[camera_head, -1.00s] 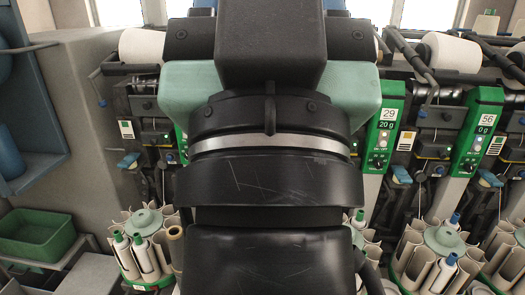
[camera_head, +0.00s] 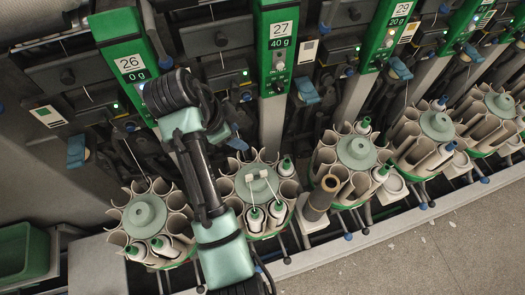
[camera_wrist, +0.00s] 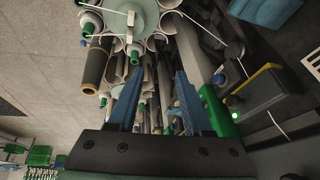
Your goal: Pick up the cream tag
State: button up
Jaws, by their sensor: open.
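I cannot tell for sure which thing is the cream tag. A small pale H-shaped piece (camera_head: 260,185) lies on the green disc of the tube magazine below unit 27. A pale piece also shows on a disc at the top of the wrist view (camera_wrist: 131,19). Pale barcode labels are fixed on the machine, one left of unit 29 (camera_head: 308,50). My gripper (camera_wrist: 158,80) is open, with two blue fingers apart and nothing clearly held between them. In the head view my wrist is in front of the machine between units 26 and 27; the fingertips are hard to make out.
Round tube magazines stand in a row, one below unit 26 (camera_head: 145,218) and one below unit 29 (camera_head: 357,152). A brown-ended tube (camera_head: 322,195) stands up between magazines. A green bin (camera_head: 22,252) is at lower left. The floor (camera_head: 430,260) at lower right is clear.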

jog(key=s+d+f+m+g+h, duration=0.1)
jog(key=s+d+f+m+g, duration=0.1)
jog(key=s+f, duration=0.15)
jog(key=p, duration=0.1)
send_near(263, 172)
jog(key=x, duration=0.2)
jog(key=shift+w+d+f, duration=0.1)
jog(key=shift+d+f, duration=0.15)
jog(key=shift+f, duration=0.1)
jog(key=shift+p+x, duration=0.9)
jog(key=shift+x, duration=2.1)
jog(key=shift+a, duration=0.1)
grip_shut()
